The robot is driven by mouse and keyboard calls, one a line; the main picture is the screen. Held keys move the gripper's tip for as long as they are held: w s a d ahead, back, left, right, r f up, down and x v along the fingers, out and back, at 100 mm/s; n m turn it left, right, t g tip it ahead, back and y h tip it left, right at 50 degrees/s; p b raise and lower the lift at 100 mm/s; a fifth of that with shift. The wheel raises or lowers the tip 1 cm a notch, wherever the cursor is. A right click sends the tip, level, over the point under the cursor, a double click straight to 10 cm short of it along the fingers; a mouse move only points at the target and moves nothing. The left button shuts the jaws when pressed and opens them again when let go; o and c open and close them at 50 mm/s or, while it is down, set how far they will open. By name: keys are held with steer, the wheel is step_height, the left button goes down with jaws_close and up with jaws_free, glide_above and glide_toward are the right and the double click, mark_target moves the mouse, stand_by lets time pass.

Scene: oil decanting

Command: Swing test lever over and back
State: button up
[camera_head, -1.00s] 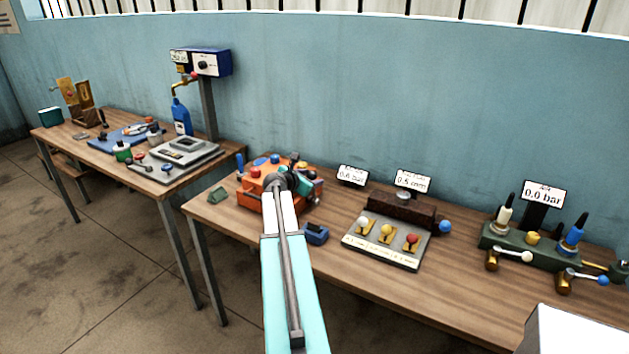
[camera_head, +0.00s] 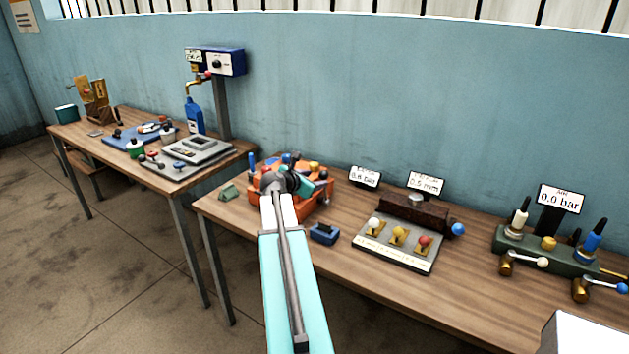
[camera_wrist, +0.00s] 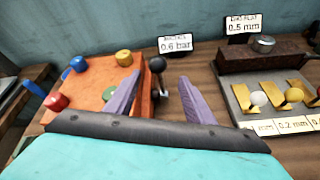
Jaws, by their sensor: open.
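A lever with a black ball knob (camera_wrist: 157,65) stands at the right side of the orange box (camera_wrist: 72,84) in the wrist view. It appears between my fingertips in the picture; I cannot tell whether it lies between them in depth. My gripper (camera_wrist: 160,77) is open, with its two purple fingers apart and nothing seen held. In the head view my arm and gripper (camera_head: 296,184) reach over the orange box (camera_head: 288,214) and hide part of it. The lever cannot be made out clearly there.
A 0.6 bar display (camera_wrist: 175,45) stands behind the lever. To the right is a grey plate (camera_head: 392,258) with white, yellow and red knobs. A small blue block (camera_head: 323,234) lies in front of the orange box. A green valve block (camera_head: 540,250) sits further right.

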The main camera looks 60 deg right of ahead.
steer(key=c, duration=0.3)
steer(key=shift+w+a+f, duration=0.25)
steer(key=c, duration=0.4)
steer(key=w+a+f, duration=0.2)
steer(key=w+a+f+m+y, duration=0.1)
steer(key=a+f, duration=0.1)
steer(key=a, duration=0.1)
steer(key=w+a+f+m+t+y, duration=0.1)
steer(key=w+a+f, duration=0.1)
steer(key=a, duration=0.1)
steer(key=shift+w+f, duration=0.2)
steer(key=shift+w, duration=0.15)
jaws_close()
steer(key=w+a+f+m+y, duration=0.3)
steer(key=a+f+m+y, duration=0.3)
steer(key=a+f, duration=2.1)
steer(key=s+a+f+m+g+y, duration=0.1)
steer(key=s+a+f+m+g, duration=0.1)
steer(key=s+a+f, duration=0.4)
steer(key=s+a+f+m+g+y+b, duration=0.1)
steer(key=s+a+f+m+g+y, duration=0.1)
steer(key=s+a+f, duration=0.5)
steer(key=s+a+f+m+g+y+b, duration=0.1)
steer(key=s+a+f, duration=0.6)
steer(key=s+a, duration=0.7)
steer(key=a+m+g+y, duration=0.1)
steer(key=a+g, duration=0.1)
steer(key=a, duration=0.4)
steer(key=shift+s+m, duration=0.35)
steer(key=shift+m, duration=0.05)
